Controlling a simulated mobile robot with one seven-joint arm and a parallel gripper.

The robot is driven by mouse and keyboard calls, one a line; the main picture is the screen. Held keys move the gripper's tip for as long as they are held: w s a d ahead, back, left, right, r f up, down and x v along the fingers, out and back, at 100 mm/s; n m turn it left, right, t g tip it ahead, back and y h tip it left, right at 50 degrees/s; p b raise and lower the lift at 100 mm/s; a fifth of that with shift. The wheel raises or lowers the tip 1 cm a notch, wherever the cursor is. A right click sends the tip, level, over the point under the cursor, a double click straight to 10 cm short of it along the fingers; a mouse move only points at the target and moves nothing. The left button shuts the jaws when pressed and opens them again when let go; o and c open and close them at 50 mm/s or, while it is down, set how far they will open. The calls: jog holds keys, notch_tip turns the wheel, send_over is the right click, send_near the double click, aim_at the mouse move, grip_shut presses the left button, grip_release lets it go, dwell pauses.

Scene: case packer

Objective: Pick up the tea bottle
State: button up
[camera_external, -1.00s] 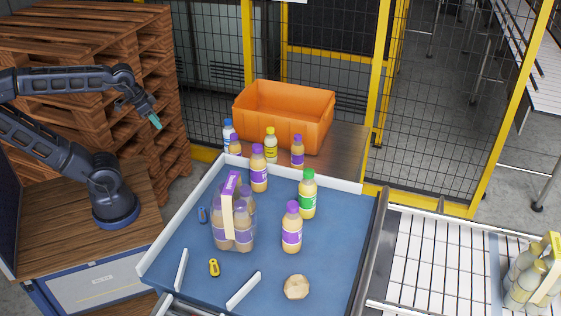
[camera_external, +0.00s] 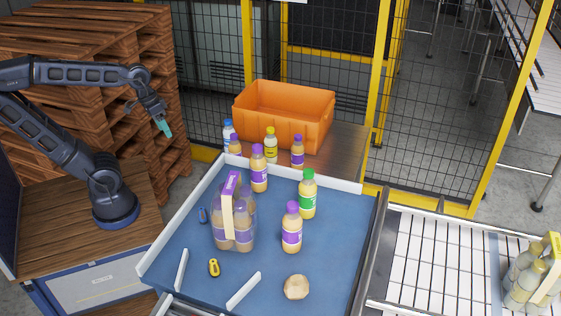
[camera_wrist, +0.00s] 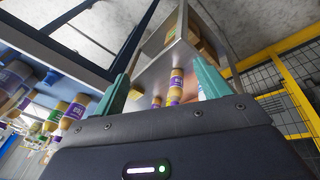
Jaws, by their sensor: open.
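My gripper (camera_external: 165,128) hangs in the air left of the blue table, fingers pointing down, open and empty, away from every bottle. In the wrist view its two teal fingers (camera_wrist: 165,84) stand apart with bottles visible beyond. No readable label says tea. On the blue table stand a green-capped bottle (camera_external: 308,197), a purple-capped bottle (camera_external: 291,230) at the front and another purple-capped bottle (camera_external: 259,170) at the back. A pack of purple-labelled bottles (camera_external: 222,232) stands left of them. Behind the table are a blue-capped bottle (camera_external: 228,130), a yellow-capped bottle (camera_external: 271,146) and purple-capped bottles (camera_external: 297,151).
An orange crate (camera_external: 285,132) stands behind the bottles. White rails (camera_external: 302,176) edge the blue table (camera_external: 265,270). A yellow-and-black tool (camera_external: 214,268), a blue tool (camera_external: 203,215) and a round tan object (camera_external: 296,287) lie on it. Wooden pallets (camera_external: 80,35) are stacked behind my arm.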

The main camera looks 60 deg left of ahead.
jog(key=w+d+f+n+g+h, duration=0.1)
jog(key=w+d+n+g+h, duration=0.3)
jog(key=d, duration=0.5)
jog(key=n+h, duration=1.1)
jog(key=h, duration=0.1)
send_near(258, 165)
jog(key=shift+d+f, duration=0.95)
jog(key=shift+d, duration=0.05)
jog(key=shift+w+d+f, duration=0.1)
jog(key=shift+w+d, duration=0.05)
jog(key=shift+d, duration=2.65)
jog(key=shift+c, duration=0.4)
jog(key=c, duration=1.2)
jog(key=shift+o, duration=0.2)
